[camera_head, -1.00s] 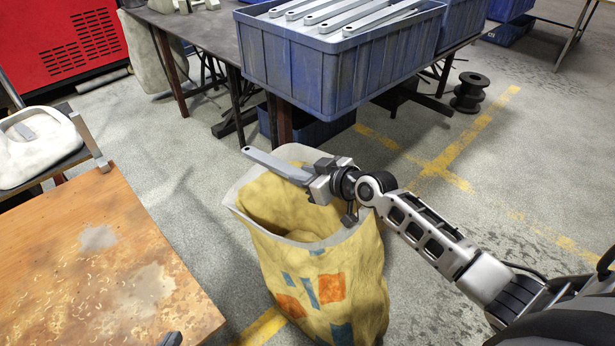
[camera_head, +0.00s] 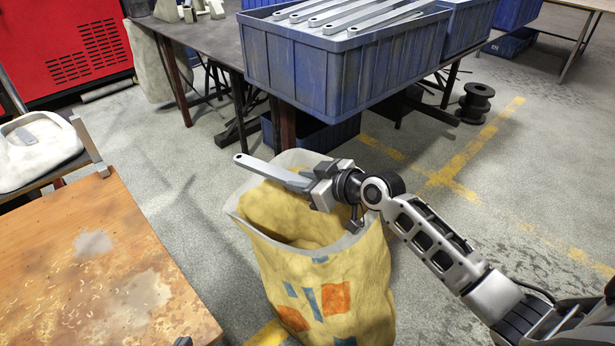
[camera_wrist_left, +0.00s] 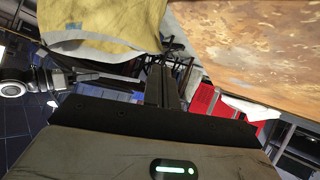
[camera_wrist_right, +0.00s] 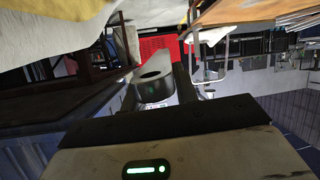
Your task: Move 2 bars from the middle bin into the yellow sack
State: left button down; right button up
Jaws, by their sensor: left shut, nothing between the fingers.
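The yellow sack (camera_head: 345,262), with orange and blue patches, stands open on the floor; it also shows in the left wrist view (camera_wrist_left: 105,20). My right gripper (camera_head: 318,186) is shut on a grey bar (camera_head: 258,169), held near one end above the sack's mouth. The bar's other end points left, just past the sack's rim. In the right wrist view a bar end with a hole (camera_wrist_right: 155,82) shows between the fingers. A blue bin (camera_head: 345,68) holds several grey bars (camera_head: 352,14). My left gripper (camera_wrist_left: 164,80) is shut and empty, low beside the sack.
The blue bin stands on a dark table (camera_head: 215,45), with another blue bin (camera_head: 470,25) to its right. A stained wooden table (camera_head: 85,265) is left of the sack. A black spool (camera_head: 476,103) stands on the floor at right. Floor between is clear.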

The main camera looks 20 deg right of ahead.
jog(key=o, duration=0.4)
jog(key=shift+m+h, duration=0.5)
jog(key=shift+m, duration=0.3)
jog(key=f, duration=0.6)
jog(key=d+f, duration=0.1)
jog(key=f, duration=0.2)
pick_arm(q)
notch_tip(320, 180, up, 6)
jog(key=a+t+y+p, duration=0.1)
jog(key=a+p, duration=0.1)
jog(key=p, duration=0.4)
jog(key=shift+s+n, duration=0.3)
jog(key=shift+s, duration=0.05)
pick_arm(e)
jog(key=shift+o, duration=0.2)
jog(key=s+d+r, duration=0.3)
jog(key=s+r, duration=0.3)
jog(key=r, duration=0.1)
jog(key=s+d+r+n+y, duration=0.1)
jog(key=s+d+r, duration=0.2)
jog(key=s+r, duration=0.4)
jog(key=shift+r, duration=0.65)
pick_arm(q)
jog(key=shift+w+a, duration=0.1)
